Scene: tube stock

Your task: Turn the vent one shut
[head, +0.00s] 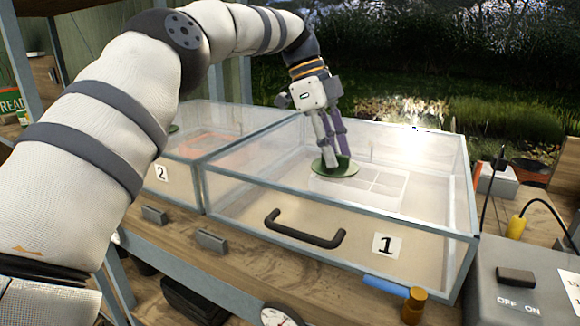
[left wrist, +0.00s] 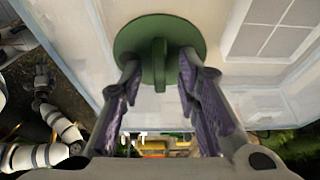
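The vent one is a green round disc (head: 335,166) with a raised ridge, on the clear top of the box labelled 1 (head: 345,240). In the left wrist view the disc (left wrist: 131,42) shows at the top middle, its ridge pointing down the picture. My left gripper (head: 331,158) is over the disc, pointing down. Its two fingers are apart, one on each side of the ridge, with a visible gap to it on both sides in the left wrist view. Whether the fingertips touch the disc's face I cannot tell. My right gripper does not show in the head view.
A second clear box labelled 2 (head: 176,178) stands to the left, partly behind my left arm. A black handle (head: 304,230) is on box 1's front. A grey ON/OFF unit (head: 520,290) and a brown bottle (head: 413,306) are at the right front.

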